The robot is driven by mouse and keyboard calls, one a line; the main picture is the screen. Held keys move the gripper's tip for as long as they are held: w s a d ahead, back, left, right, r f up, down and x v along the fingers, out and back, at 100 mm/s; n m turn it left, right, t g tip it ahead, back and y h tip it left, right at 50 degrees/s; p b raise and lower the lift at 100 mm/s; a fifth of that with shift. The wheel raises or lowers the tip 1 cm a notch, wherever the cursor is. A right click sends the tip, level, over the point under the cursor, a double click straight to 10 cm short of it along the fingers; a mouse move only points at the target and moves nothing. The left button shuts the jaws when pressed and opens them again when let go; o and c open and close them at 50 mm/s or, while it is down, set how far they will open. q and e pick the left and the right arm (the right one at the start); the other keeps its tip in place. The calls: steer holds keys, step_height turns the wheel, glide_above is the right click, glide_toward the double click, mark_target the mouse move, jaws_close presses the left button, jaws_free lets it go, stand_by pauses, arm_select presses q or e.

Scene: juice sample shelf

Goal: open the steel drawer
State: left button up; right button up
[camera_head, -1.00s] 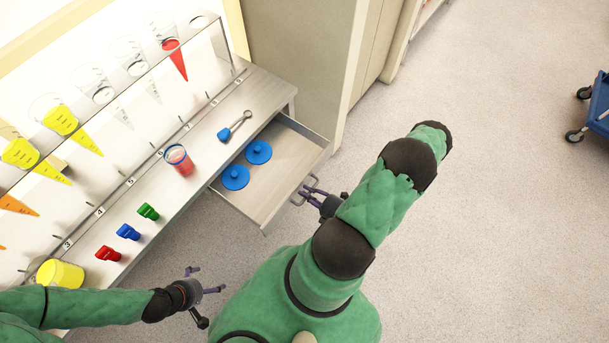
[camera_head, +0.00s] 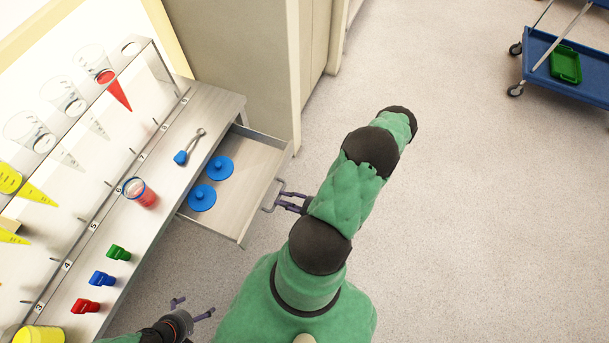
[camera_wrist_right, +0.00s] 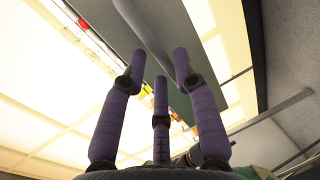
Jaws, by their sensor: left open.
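The steel drawer (camera_head: 236,210) is pulled out of the bench and open, with two blue round lids (camera_head: 220,168) lying inside. Its grey bar handle (camera_head: 267,207) is on the front face. My right gripper (camera_head: 281,200) is at this handle, fingertips beside or around the bar. In the right wrist view the fingers (camera_wrist_right: 160,65) are apart at their tips, with the grey handle bar (camera_wrist_right: 143,25) passing by the left tip; whether they grip it cannot be told. My left gripper (camera_head: 192,307) is open and empty, low beside the bench.
The bench top (camera_head: 165,195) holds a red-filled beaker (camera_head: 139,192), a blue-ended tool (camera_head: 190,146) and coloured clips (camera_head: 102,278). A tall beige cabinet (camera_head: 235,60) stands behind the drawer. A blue cart (camera_head: 540,45) is far right. The floor between is clear.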

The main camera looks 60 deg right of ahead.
steer(key=v, duration=0.9)
stand_by(0.5)
